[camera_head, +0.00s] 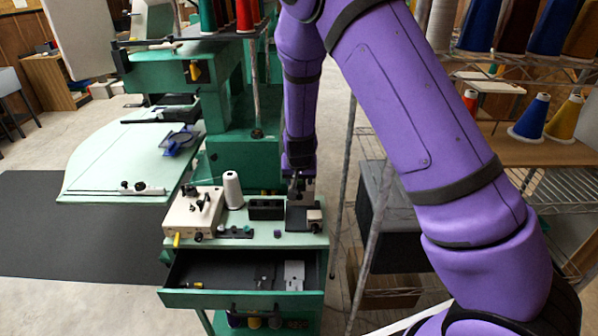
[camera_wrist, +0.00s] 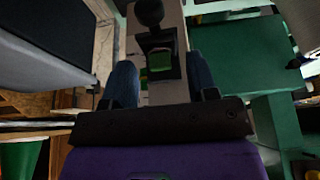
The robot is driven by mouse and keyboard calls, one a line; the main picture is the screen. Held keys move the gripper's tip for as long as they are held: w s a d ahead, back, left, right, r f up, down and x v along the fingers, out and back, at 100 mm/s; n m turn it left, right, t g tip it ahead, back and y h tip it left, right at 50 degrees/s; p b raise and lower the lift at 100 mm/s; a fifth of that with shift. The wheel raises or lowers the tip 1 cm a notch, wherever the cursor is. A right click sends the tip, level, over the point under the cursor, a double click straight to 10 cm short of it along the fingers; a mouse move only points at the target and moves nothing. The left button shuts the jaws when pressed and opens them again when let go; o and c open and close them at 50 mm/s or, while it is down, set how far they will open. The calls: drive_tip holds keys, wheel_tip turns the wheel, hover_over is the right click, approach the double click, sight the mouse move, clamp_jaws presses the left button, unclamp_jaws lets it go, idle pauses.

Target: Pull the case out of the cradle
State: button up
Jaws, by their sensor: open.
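My gripper (camera_head: 298,184) is over the right end of the green cabinet top, pointing down at a small fixture with a dark base (camera_head: 298,218) and a pale block (camera_head: 315,216). In the wrist view its two dark blue fingers (camera_wrist: 160,85) stand apart, one on each side of a pale upright part (camera_wrist: 165,95). A black piece with a green square face (camera_wrist: 160,61) and a round black knob (camera_wrist: 149,12) sits between and beyond the fingers. I cannot tell which of these parts is the case and which the cradle, or whether the fingers touch anything.
On the cabinet top stand a cream winder-like box (camera_head: 193,213), a white thread cone (camera_head: 232,190) and a black open box (camera_head: 265,209). A tiny purple piece (camera_head: 277,233) lies in front. An open drawer (camera_head: 240,299) juts out below. A wire shelf (camera_head: 560,200) is at right.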

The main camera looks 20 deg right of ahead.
sight(299, 185)
drive_tip(key=shift+w+f, duration=0.2)
drive_tip(key=shift+f, duration=0.3)
clamp_jaws()
drive_tip(key=shift+r, duration=0.1)
drive_tip(key=shift+d+r, duration=0.1)
drive_tip(key=shift+r, duration=2.85)
drive_tip(key=shift+r, duration=0.1)
